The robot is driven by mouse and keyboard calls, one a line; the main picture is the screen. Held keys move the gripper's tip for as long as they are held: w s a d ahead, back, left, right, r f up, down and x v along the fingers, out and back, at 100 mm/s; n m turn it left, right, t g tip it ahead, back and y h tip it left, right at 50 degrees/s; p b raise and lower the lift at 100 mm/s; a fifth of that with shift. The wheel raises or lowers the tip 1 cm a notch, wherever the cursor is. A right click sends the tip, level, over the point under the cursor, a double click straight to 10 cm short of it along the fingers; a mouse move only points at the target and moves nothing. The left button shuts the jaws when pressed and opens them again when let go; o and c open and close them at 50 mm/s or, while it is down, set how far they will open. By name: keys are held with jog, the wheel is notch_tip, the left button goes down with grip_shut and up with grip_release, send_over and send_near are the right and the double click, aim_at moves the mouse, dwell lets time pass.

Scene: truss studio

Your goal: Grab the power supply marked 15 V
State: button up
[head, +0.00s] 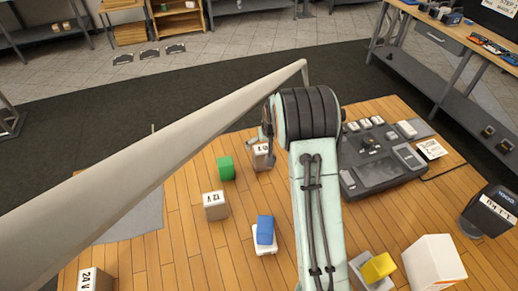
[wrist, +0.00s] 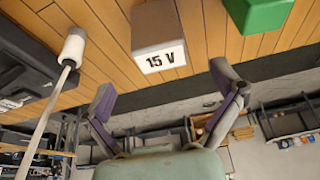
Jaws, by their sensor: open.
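The power supply marked 15 V (wrist: 158,28) is a small brown box with a white label face, standing on the wooden table. In the wrist view it sits just beyond and between my fingertips, with the label facing me. In the head view the same box (head: 262,160) is partly hidden behind my gripper (head: 268,147). My gripper (wrist: 162,79) is open and empty, with its two fingers spread wide and apart from the box. A similar box marked 12 V (head: 215,207) stands nearer in the head view, and one marked 24 V (head: 93,280) is at the bottom left.
A green block (head: 226,168) stands close left of the 15 V box. A blue block (head: 265,228) and a yellow block (head: 380,266) lie nearer. A dark grey console (head: 380,172) is to the right. A long pale bar (head: 150,150) crosses the head view.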

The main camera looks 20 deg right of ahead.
aim_at(263, 150)
jog(key=x, duration=0.6)
jog(key=shift+r, duration=0.1)
jog(key=c, duration=1.3)
